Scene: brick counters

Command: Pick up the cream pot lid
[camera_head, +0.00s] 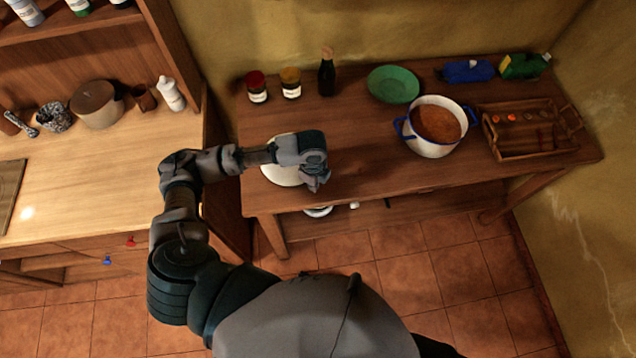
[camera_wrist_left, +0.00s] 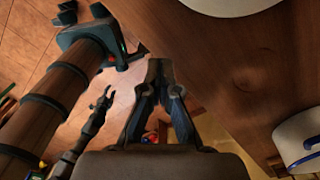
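The cream pot lid (camera_head: 282,174) lies on the left end of the brown table, partly hidden by my left forearm and gripper. A pale rounded edge at the top of the left wrist view looks like this lid (camera_wrist_left: 228,4). My left gripper (camera_head: 316,187) is at the lid's right side in the head view; I cannot tell if it touches. In the wrist view, the left gripper's (camera_wrist_left: 158,66) fingers converge to meeting tips with nothing held between them. A small claw-like part at the left of that view seems to be my right gripper (camera_wrist_left: 104,98); its fingers are unclear.
A white pot (camera_head: 432,145) with blue handles holds brown food. A green plate (camera_head: 393,84), two jars, a dark bottle (camera_head: 327,75) and a wooden tray (camera_head: 525,150) share the table (camera_head: 390,170). Bare tabletop lies between gripper and pot. A lighter counter (camera_head: 110,180) stands left.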

